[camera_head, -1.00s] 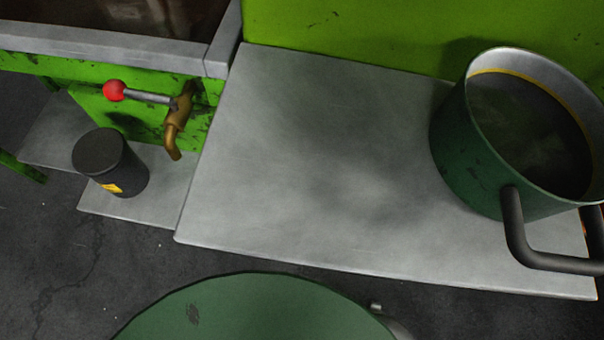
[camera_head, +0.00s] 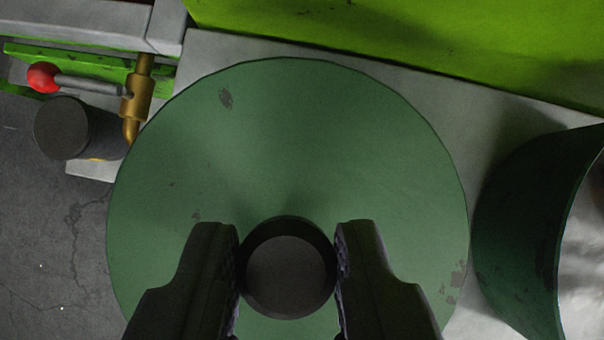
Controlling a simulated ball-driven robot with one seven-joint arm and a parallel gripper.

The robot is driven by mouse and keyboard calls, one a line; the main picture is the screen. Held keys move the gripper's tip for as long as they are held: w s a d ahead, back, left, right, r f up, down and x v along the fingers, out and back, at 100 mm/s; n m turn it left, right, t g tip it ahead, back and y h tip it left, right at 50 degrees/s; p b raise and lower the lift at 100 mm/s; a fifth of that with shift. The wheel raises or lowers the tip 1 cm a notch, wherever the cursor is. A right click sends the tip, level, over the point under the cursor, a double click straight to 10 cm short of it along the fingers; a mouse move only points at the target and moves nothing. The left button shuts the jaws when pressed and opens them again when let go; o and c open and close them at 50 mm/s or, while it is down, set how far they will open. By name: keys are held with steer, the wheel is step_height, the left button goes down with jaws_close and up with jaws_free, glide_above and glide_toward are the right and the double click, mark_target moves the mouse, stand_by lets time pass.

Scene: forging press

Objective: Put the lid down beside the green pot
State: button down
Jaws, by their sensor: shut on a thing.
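The round green lid (camera_head: 300,140) fills the middle of the view, with a few dark worn spots. My gripper (camera_head: 288,270) is shut on the dark round knob at the lid's centre, one finger on each side. The green pot (camera_head: 525,225) stands at the right, cut off by the frame edge, and its inside shows pale at the far right. The lid is over the grey slab (camera_head: 490,110), left of the pot, with a narrow gap between their outlines. Whether the lid touches the slab is hidden beneath it.
A brass tap (camera_head: 137,100) with a red-knobbed lever (camera_head: 43,77) is at the upper left, close to the lid's edge. A dark canister (camera_head: 62,128) stands below it. A bright green wall (camera_head: 420,40) runs behind the slab.

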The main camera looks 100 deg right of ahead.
mark_target(290, 258)
step_height(290, 258, down, 4)
steer(key=shift+f+b, duration=0.1)
steer(key=shift+b, duration=0.4)
steer(key=shift+w+d+f, duration=0.15)
steer(key=shift+f, duration=0.05)
steer(key=shift+f+b, duration=0.2)
steer(key=shift+b, duration=0.1)
steer(key=c, duration=0.8)
jaws_free()
steer(key=shift+r, duration=0.1)
